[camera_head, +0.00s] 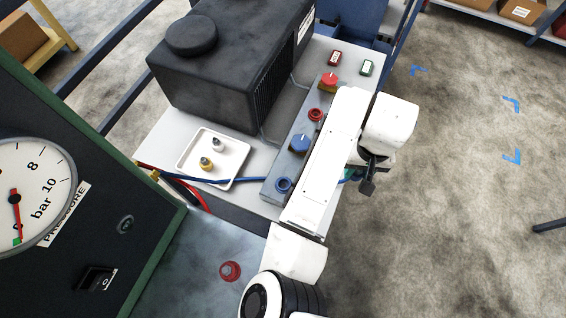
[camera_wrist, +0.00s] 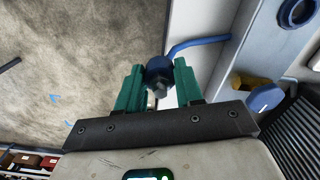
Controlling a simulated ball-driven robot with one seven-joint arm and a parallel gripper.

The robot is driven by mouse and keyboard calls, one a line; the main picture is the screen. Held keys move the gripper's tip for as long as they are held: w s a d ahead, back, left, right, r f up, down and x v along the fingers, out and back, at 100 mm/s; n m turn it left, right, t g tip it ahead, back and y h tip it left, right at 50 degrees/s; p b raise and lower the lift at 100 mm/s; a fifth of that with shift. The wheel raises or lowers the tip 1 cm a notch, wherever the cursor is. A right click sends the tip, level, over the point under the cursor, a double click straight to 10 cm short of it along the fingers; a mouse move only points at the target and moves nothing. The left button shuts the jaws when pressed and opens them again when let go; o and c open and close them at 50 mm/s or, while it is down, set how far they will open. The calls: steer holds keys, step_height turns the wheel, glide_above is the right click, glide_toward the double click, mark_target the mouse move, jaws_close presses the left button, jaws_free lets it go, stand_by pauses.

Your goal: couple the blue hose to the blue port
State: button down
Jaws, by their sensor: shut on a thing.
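The blue hose (camera_head: 235,180) runs from the left across the white trolley top and passes behind my white arm. Its blue end fitting (camera_wrist: 160,70) sits between the two teal fingers of my gripper (camera_wrist: 159,84), which is shut on it. The hose leaves the fitting toward the upper right in the wrist view. The blue port (camera_head: 283,184) is a blue ring on the grey panel, left of my arm. It also shows at the top right of the wrist view (camera_wrist: 298,12), apart from the fitting. In the head view my arm mostly hides the gripper.
A blue knob (camera_head: 300,143), red port (camera_head: 316,114) and red knob (camera_head: 328,80) line the same panel. A white tray (camera_head: 183,157) holds two small fittings. A black tank unit (camera_head: 225,75) stands behind. Open floor (camera_head: 460,220) lies to the right.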

steer(key=s+a+r+m, duration=0.1)
steer(key=a+r, duration=0.1)
steer(key=a, duration=0.6)
steer(key=s+a+r+m+p, duration=0.1)
steer(key=a+r+m, duration=0.1)
steer(key=a, duration=0.7)
steer(key=shift+a+r, duration=0.25)
steer(key=shift+r, duration=0.3)
steer(key=shift+f, duration=0.15)
steer(key=shift+f+b, duration=2.35)
steer(key=shift+f, duration=0.45)
steer(key=shift+s+p, duration=0.15)
steer(key=shift+p, duration=0.5)
steer(key=shift+f+b, duration=0.3)
steer(key=shift+f, duration=0.2)
steer(key=c, duration=0.6)
jaws_free()
steer(key=shift+c, duration=0.2)
steer(key=shift+r, duration=0.1)
step_height(320, 180, up, 11)
